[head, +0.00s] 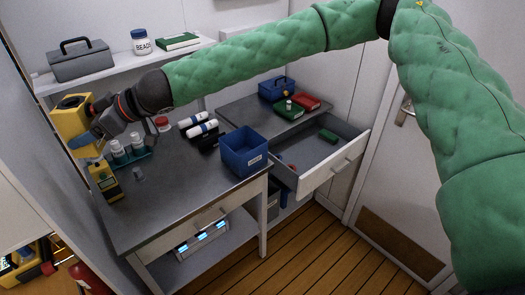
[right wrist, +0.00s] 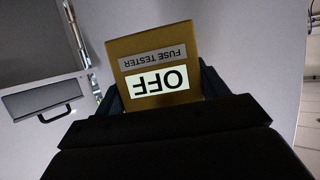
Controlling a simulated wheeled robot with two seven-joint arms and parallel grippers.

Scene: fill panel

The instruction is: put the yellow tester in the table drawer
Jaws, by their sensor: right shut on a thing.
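My right gripper (head: 88,138) reaches over the left end of the near table. It is shut on the yellow tester (head: 70,122), held above the tabletop. In the right wrist view the tester (right wrist: 155,62) shows upside-down labels "FUSE TESTER" and "OFF" between the fingers. A drawer (head: 335,168) with a white front stands pulled open at the right table, with a green item (head: 328,135) inside. My left gripper is not in view.
Another yellow device (head: 104,182) stands on the near table (head: 160,205), by a rack of white bottles (head: 130,150). White rolls (head: 200,125) and a blue bin (head: 244,152) are further right. A shelf with a grey toolbox (head: 80,62) runs behind.

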